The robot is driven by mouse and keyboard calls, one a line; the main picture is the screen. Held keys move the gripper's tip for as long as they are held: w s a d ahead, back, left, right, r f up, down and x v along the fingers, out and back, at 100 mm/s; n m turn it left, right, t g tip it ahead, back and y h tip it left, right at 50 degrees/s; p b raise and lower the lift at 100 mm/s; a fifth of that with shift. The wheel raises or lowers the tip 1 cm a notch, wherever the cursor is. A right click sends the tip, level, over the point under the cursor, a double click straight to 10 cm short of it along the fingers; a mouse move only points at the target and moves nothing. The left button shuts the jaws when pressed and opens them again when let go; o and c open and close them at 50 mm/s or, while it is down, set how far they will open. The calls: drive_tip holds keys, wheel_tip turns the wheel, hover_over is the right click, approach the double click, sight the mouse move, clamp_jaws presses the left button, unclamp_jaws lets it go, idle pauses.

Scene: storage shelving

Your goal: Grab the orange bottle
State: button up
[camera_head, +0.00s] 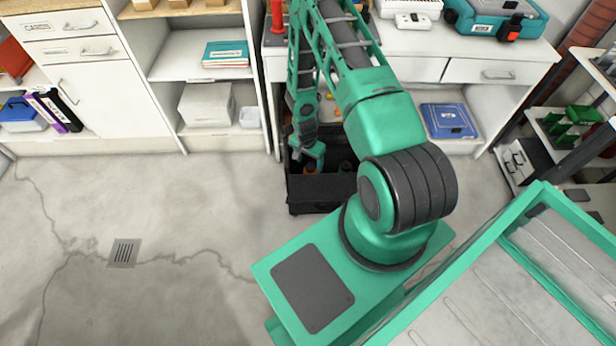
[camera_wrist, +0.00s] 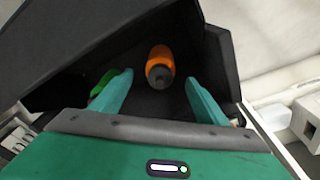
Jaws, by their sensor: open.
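The orange bottle (camera_wrist: 160,57) shows in the wrist view inside a black crate, with its dark cap toward the camera. My gripper (camera_wrist: 160,85) is open, with one teal finger on each side of the view and the bottle lying between and beyond the fingertips. I see no contact between the fingers and the bottle. In the head view my gripper (camera_head: 310,160) reaches down over the black crate (camera_head: 316,191), and a bit of orange (camera_head: 309,170) shows just below it.
A green item (camera_wrist: 103,82) lies beside the left finger in the wrist view. The black crate's walls (camera_wrist: 75,50) surround the gripper closely. In the head view a white cabinet (camera_head: 90,85) stands left and a workbench (camera_head: 480,72) right. The floor at left is clear.

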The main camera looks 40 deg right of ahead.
sight(310, 172)
drive_tip(key=shift+w+d+f, duration=0.1)
drive_tip(key=shift+d+f, duration=0.1)
drive_tip(key=shift+f, duration=1.25)
drive_tip(key=shift+w+d+f, duration=0.15)
drive_tip(key=shift+f, duration=1.35)
drive_tip(key=shift+w+d+f, duration=0.1)
drive_tip(key=shift+d+f, duration=0.1)
drive_tip(key=shift+f, duration=1.25)
drive_tip(key=c, duration=1.3)
